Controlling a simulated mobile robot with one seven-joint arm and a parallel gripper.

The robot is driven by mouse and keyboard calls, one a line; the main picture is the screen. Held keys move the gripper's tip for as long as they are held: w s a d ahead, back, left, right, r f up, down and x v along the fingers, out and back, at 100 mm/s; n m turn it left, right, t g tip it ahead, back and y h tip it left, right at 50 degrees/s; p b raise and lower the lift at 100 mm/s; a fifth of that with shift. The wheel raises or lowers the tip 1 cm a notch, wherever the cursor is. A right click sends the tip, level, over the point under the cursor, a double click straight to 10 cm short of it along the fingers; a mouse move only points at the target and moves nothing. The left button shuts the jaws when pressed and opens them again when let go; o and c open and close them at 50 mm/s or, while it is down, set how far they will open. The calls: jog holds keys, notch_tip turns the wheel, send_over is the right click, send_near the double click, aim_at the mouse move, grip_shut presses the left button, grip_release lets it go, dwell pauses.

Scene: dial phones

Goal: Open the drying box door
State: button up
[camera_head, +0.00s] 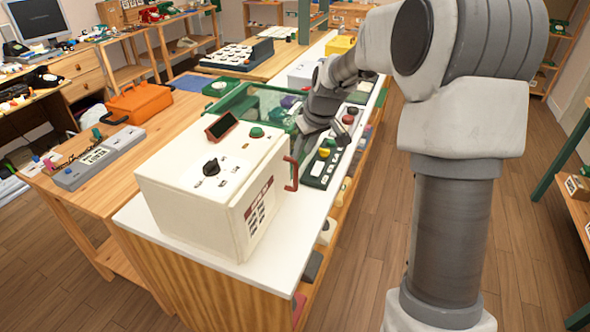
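The drying box (185,195) is a white box on the near end of the white-topped counter. My gripper (338,130) is beyond the box, above the counter and apart from the handle. Its fingers are small and partly merged with the wrist, so I cannot tell whether they are open. Nothing is clearly held.
A green clear-sided bin (262,103) and a dark panel with coloured buttons (325,162) stand on the counter behind the box, close to my gripper. An orange case (139,103) is on the wooden table to the left. The floor (365,250) right of the counter is clear.

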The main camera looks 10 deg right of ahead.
aim_at(297, 165)
jog(key=x, duration=1)
jog(key=shift+f, duration=0.15)
grip_shut()
dwell(1.0)
